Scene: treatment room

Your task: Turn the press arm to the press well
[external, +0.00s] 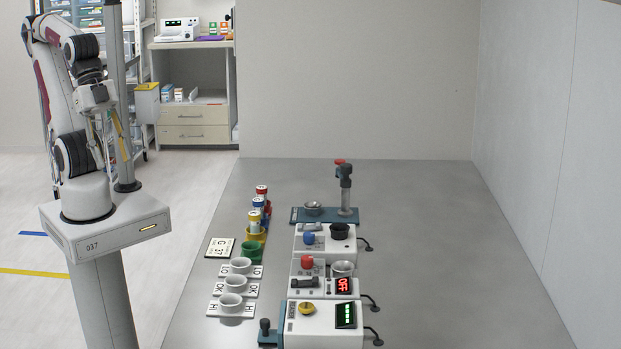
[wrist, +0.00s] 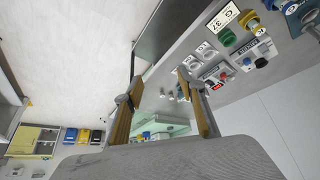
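The press stands at the back of the grey bench on a blue base plate (external: 297,215). Its grey post (external: 345,194) is upright at the right end, with the short press arm (external: 344,170) and a red knob (external: 340,162) on top. The press well (external: 313,208), a silvery cup, sits on the left part of the plate, and the arm head is not over it. In the wrist view, part of the press (wrist: 293,7) shows at the top right corner, cut off. My gripper (external: 108,140) is far left of the bench, raised, open and empty; its fingers (wrist: 158,88) are apart in the wrist view.
White devices with knobs and displays (external: 320,315) stand in a row in front of the press. Left of them are white cup holders (external: 236,283), a green cup (external: 250,250), a G 37 card (external: 220,247) and colored vials (external: 262,195). The bench's right side is clear.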

